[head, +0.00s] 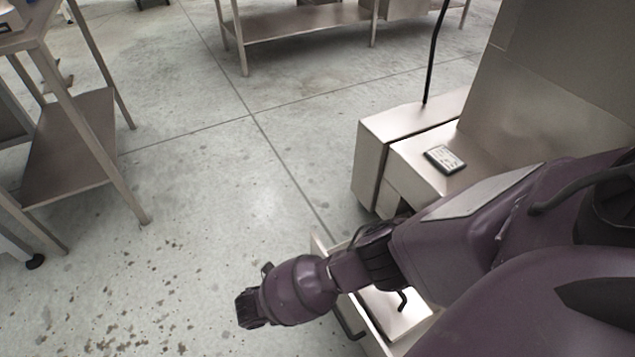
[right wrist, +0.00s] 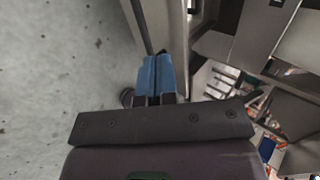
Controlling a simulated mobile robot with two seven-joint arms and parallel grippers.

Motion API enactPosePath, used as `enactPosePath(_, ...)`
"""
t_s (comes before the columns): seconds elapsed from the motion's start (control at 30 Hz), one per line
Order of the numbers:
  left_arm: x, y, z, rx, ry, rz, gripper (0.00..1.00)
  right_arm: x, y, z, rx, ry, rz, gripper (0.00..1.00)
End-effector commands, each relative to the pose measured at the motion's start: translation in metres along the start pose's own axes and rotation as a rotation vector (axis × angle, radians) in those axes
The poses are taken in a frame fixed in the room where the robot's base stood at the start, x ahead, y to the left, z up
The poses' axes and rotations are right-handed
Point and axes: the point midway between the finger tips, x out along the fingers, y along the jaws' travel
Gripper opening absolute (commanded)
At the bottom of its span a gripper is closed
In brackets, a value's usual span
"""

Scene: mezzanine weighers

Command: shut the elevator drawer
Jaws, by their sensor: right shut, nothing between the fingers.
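The pale metal drawer (head: 372,328) stands open from the cabinet, partly hidden under my right arm in the head view. A black bar handle (head: 349,319) is on its front. In the right wrist view, the drawer front (right wrist: 178,35) runs up from the fingertips, with a dark bar, likely the handle (right wrist: 138,20), along its left side. My right gripper (head: 249,309) is out in front of the drawer, over the floor side. Its blue fingers (right wrist: 157,76) are together and empty, close to the drawer front; contact cannot be told. My left gripper is not in view.
A metal cabinet top (head: 418,160) carries a small keypad (head: 445,160), with a black cable rising behind. A metal shelf table (head: 80,150) stands at the left and a bench (head: 300,22) at the back. The speckled floor between is clear.

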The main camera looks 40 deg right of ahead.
Motion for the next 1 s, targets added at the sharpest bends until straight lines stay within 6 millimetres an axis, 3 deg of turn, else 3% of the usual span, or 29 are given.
enactPosePath(0.57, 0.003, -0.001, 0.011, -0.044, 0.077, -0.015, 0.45, 0.099, 0.003, -0.005, -0.003, 0.006, -0.001, 0.0)
enactPosePath(0.73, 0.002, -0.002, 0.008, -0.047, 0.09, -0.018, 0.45, 0.112, -0.016, -0.001, 0.003, 0.001, 0.002, 0.0)
enactPosePath(1.0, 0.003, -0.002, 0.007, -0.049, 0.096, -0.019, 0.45, 0.123, -0.026, -0.001, 0.002, 0.001, 0.003, 0.0)
